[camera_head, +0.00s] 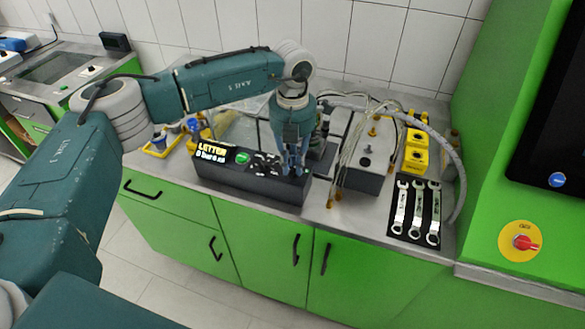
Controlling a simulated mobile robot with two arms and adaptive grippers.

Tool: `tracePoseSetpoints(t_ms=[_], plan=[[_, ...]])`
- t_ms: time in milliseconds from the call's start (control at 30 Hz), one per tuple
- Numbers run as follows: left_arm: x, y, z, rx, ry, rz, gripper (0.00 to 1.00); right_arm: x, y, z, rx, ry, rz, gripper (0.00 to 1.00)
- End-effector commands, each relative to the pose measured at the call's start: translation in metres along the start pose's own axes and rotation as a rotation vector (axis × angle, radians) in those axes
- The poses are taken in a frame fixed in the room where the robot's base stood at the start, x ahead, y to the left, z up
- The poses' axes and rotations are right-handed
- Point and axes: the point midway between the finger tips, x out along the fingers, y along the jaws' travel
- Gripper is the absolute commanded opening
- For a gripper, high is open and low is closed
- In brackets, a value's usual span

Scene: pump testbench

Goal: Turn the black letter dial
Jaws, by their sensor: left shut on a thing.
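The dark control box (240,186) stands near the front edge of the metal counter. Small dark controls (266,162) sit right of the button. My left gripper (292,170) points down at the right end of the box top, its fingers close together. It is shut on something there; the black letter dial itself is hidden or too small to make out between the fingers. My right gripper does not show.
Wrenches (417,210) lie on a black mat at the right. A grey box (365,165) with hoses and yellow blocks (417,150) stand behind. A red knob on a yellow plate (522,242) is on the green cabinet. Yellow trays (163,145) lie at left.

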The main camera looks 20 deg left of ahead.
Motion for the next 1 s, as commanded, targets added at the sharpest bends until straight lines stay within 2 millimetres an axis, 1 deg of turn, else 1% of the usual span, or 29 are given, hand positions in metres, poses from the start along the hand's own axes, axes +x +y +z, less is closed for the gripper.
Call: tracePoseSetpoints(t_ms=[33, 100, 400, 700, 1000], plan=[[0.004, 0.0, 0.001, 0.041, -0.002, 0.0, 0.0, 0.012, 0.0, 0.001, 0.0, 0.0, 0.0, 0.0], [0.004, 0.0, 0.001, 0.105, -0.003, 0.0, 0.0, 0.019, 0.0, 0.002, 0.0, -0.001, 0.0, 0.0], [0.002, 0.0, 0.003, 0.365, -0.003, 0.002, 0.0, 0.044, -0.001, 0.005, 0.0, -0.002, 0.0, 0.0], [0.0, -0.001, 0.003, 0.55, -0.003, 0.001, 0.0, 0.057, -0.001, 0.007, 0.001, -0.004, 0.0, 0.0], [-0.002, -0.001, 0.004, 0.628, -0.003, 0.002, 0.0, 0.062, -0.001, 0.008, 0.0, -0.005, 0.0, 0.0]])
